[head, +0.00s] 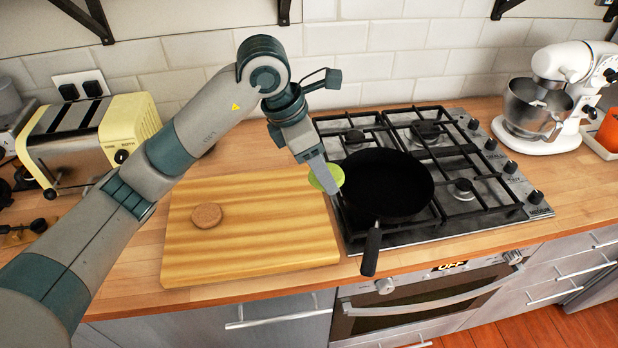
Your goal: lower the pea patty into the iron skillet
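The pea patty (338,174) is a flat green disc in the head view, between the cutting board and the skillet. My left gripper (327,182) points down and is shut on it; the fingers hide its middle. The patty appears held above the surface, just left of the skillet's rim. The iron skillet (388,184) is black and sits on the left front of the gas hob, its handle pointing toward the front. Its inside looks empty. My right gripper is out of view.
A wooden cutting board (270,240) lies left of the hob with a round brown patty (206,215) on it. The gas hob (470,205) has black grates. A yellow toaster (90,135) stands at left, a white stand mixer (555,95) at right.

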